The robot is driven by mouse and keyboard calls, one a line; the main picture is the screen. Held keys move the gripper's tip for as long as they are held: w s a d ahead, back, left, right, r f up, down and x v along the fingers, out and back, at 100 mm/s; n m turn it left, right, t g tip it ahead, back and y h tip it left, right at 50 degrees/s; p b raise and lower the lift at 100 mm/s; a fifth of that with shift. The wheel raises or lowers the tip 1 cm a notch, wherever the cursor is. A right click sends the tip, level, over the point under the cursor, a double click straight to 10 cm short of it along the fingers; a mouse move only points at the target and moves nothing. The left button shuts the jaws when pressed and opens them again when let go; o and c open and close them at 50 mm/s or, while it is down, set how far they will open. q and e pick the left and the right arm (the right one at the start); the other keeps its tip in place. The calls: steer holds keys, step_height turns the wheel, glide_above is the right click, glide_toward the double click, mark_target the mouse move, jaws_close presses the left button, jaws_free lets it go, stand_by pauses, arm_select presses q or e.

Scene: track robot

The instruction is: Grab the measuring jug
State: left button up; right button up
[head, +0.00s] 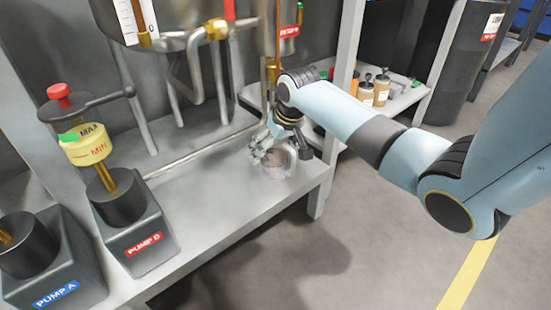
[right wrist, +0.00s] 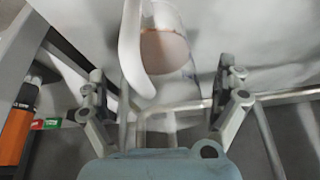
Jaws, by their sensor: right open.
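The measuring jug (head: 283,163) stands on the grey bench near its right end in the head view, see-through with a pinkish-brown content. My right gripper (head: 268,150) is at the jug and hides part of it. In the right wrist view the jug (right wrist: 166,48) is at the top, with its white curved handle (right wrist: 131,50) toward the left. The open fingers of my right gripper (right wrist: 163,97) are spread to either side, with the jug ahead between them. I cannot tell whether a finger touches it. My left gripper is not in view.
Pump B (head: 138,245) and pump A (head: 55,270) stand on the bench (head: 215,200) at the left. A metal pipe (head: 200,152) runs along the bench behind. Bottles (head: 381,90) stand on a shelf behind.

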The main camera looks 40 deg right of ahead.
steer(key=c, duration=1.5)
steer(key=shift+r, duration=0.1)
